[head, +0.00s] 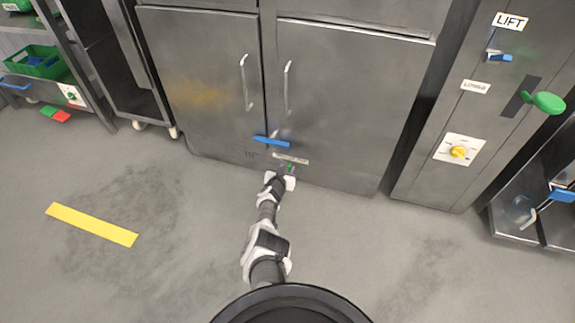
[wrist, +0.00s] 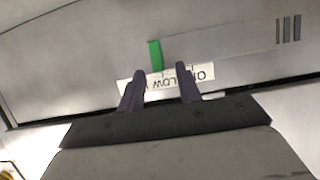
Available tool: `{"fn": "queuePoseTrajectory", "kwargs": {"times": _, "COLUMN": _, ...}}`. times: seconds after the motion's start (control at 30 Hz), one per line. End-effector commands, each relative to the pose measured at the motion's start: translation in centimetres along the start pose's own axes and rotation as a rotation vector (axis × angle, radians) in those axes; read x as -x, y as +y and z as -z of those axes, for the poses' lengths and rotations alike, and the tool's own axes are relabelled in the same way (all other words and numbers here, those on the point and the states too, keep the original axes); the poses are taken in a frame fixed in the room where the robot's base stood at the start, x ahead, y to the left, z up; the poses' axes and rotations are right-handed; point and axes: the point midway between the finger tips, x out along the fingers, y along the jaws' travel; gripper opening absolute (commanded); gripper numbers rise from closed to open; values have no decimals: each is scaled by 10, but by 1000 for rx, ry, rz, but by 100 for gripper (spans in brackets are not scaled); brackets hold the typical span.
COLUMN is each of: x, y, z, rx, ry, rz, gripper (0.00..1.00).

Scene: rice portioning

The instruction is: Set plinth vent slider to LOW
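The plinth vent slider is a green tab (wrist: 155,55) at the base of the steel cabinet; it also shows as a small green spot in the head view (head: 290,168). A white label (wrist: 208,73) beside it reads upside down in the wrist view, with LOW and part of another word legible. The tab stands near the LOW lettering, but I cannot tell its exact setting. My gripper (wrist: 160,69) is open, its two dark fingers apart in front of the label. The tab appears between and just beyond the fingertips; no contact is clear. In the head view my gripper (head: 281,181) is low at the plinth.
A blue handle (head: 271,141) sticks out above the plinth, close to my arm. The steel cabinet (head: 335,100) has two closed doors. Dark vent slots (wrist: 289,29) lie beside the slider. Floor around my arm is clear.

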Motion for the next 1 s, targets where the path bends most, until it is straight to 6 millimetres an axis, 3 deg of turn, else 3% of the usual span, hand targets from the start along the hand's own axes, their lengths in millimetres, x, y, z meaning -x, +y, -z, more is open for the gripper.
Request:
{"fn": "queuePoseTrajectory", "kwargs": {"times": 0.07, "x": 14, "y": 0, "z": 7, "rx": 3, "ry": -1, "rz": 1, "gripper": 35}}
{"fn": "queuePoseTrajectory", "kwargs": {"times": 0.7, "x": 99, "y": 0, "z": 5, "rx": 2, "ry": 0, "rz": 1, "gripper": 35}}
{"fn": "queuePoseTrajectory", "kwargs": {"times": 1.0, "x": 117, "y": 0, "z": 2, "rx": 0, "ry": 0, "rz": 0, "gripper": 35}}
